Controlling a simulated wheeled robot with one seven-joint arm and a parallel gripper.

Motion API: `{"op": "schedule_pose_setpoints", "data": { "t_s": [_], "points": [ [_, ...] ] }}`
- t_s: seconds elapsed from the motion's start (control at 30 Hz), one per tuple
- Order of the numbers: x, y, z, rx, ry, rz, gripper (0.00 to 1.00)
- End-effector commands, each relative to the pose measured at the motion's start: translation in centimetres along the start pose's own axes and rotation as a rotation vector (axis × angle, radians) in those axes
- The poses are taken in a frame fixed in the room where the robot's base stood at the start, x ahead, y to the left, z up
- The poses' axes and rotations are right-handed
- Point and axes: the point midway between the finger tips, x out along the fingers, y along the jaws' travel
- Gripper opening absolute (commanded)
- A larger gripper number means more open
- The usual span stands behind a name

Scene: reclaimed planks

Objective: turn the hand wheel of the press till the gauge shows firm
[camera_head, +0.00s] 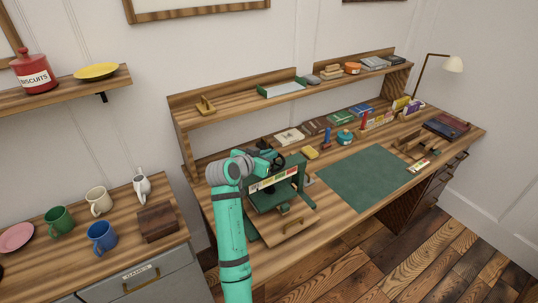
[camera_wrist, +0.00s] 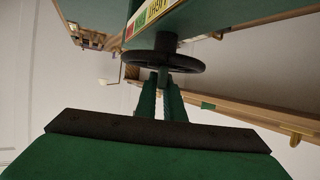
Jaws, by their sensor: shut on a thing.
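The green press (camera_head: 292,192) stands on the desk's near left part in the head view. Its dark round hand wheel (camera_wrist: 190,64) shows in the wrist view, under a hub. My gripper (camera_wrist: 162,78) is shut on the near rim of the wheel; the fingers cover part of it. In the head view my arm's end hides much of the wheel. The gauge strip (camera_head: 272,179) is on the press's front, pale with coloured patches. It also shows in the wrist view (camera_wrist: 146,14), with red, green and yellow parts and cut-off lettering. I cannot make out its pointer.
A green mat (camera_head: 365,180) lies to the right of the press. Books, a yellow block (camera_head: 311,153) and a teal pot (camera_head: 344,137) stand behind. A raised shelf (camera_head: 235,103) runs along the back. A cabinet with mugs and a wooden box (camera_head: 158,222) is left.

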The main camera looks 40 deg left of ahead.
Motion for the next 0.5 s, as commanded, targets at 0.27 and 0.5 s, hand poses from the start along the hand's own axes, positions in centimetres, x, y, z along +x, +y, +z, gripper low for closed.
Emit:
{"op": "schedule_pose_setpoints", "data": {
  "t_s": [0.27, 0.5],
  "points": [
    [0.01, -0.25, -0.43, 0.101, 0.005, 0.241, 0.00],
    [0.04, -0.17, -0.50, 0.185, 0.006, 0.444, 0.00]
  ]
}}
